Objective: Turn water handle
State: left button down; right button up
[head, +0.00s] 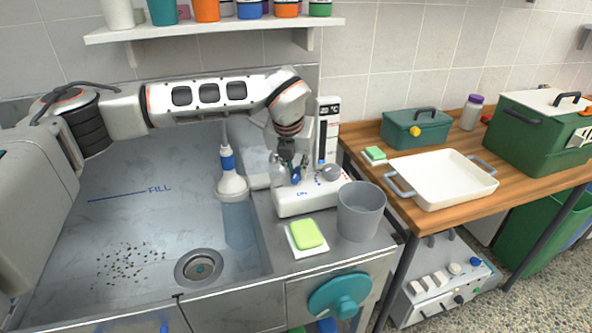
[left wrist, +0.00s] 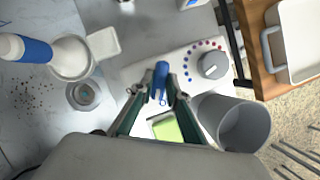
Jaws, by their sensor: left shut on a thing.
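The white control unit (head: 290,205) stands on the counter right of the sink, with a tall temperature panel (head: 328,110) at its back. The blue water handle (left wrist: 161,78) rises from the unit; in the head view it shows as a small blue part (head: 296,174) at the fingertips. My left gripper (head: 288,172) reaches down over the unit and is shut on the blue handle. In the left wrist view its two fingers (left wrist: 161,94) stand on either side of the handle. A grey round knob (left wrist: 213,65), ringed by red and blue dots, sits right of it. My right gripper is not in view.
The sink (head: 150,215) with a drain (head: 199,267) and dark specks lies left. A grey bucket (head: 360,211) and green sponge (head: 307,234) are close in front of the unit. A white tray (head: 440,180) sits right.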

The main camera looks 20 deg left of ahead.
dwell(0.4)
pick_arm(q)
jog(key=c, duration=2)
grip_release()
jog(key=shift+o, duration=0.2)
jog(key=v, duration=1.2)
jog(key=shift+d, duration=0.1)
